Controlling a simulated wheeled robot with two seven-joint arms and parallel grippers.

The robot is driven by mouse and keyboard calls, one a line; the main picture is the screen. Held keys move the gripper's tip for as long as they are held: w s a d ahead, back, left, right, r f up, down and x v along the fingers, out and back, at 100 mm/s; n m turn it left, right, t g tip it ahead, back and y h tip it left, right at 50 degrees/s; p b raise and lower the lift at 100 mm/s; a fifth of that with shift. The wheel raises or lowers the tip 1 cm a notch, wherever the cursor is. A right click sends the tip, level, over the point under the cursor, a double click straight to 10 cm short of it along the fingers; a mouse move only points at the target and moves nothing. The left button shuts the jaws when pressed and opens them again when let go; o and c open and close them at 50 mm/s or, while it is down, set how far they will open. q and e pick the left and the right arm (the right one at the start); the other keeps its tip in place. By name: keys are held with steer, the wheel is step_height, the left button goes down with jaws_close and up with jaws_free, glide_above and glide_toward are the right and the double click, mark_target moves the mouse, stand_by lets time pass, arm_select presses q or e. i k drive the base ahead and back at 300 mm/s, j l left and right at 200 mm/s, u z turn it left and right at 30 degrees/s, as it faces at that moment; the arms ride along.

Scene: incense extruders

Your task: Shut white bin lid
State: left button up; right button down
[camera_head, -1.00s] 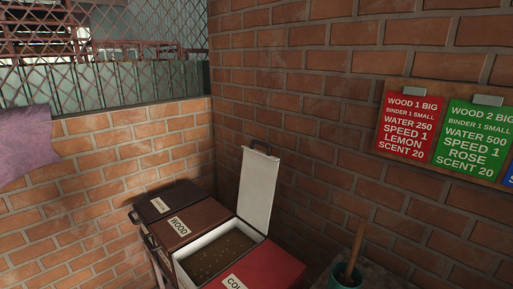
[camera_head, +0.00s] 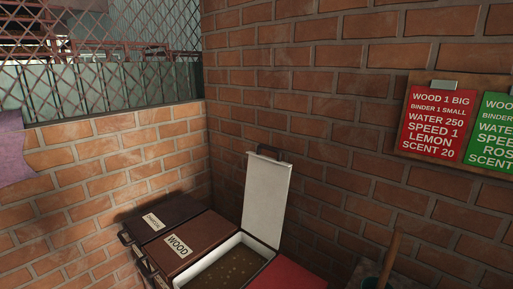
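The white bin (camera_head: 187,283) stands in the corner by the brick wall, its top open. Brown, speckled contents (camera_head: 228,272) show inside its white rim. Its white lid (camera_head: 266,197) stands raised, nearly upright, close to the right-hand brick wall, with a dark handle (camera_head: 269,152) at its top edge. The lower front of the bin is cut off by the picture's bottom edge. Neither of my grippers shows in the head view.
Left of the open bin are shut brown bins, one labelled WOOD (camera_head: 178,246) and a darker one (camera_head: 152,222). A red bin lid (camera_head: 288,275) lies to the right. Recipe cards (camera_head: 437,124) hang on the wall.

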mark_target(268, 180)
steer(key=i+j, duration=0.2)
steer(key=j, duration=0.2)
steer(key=i+j, duration=0.2)
steer(key=j, duration=0.15)
steer(key=i+j, duration=0.2)
steer(key=j, duration=0.2)
steer(key=i+j+z, duration=0.1)
steer(key=j, duration=0.25)
steer(key=i+j, duration=0.25)
steer(key=j, duration=0.15)
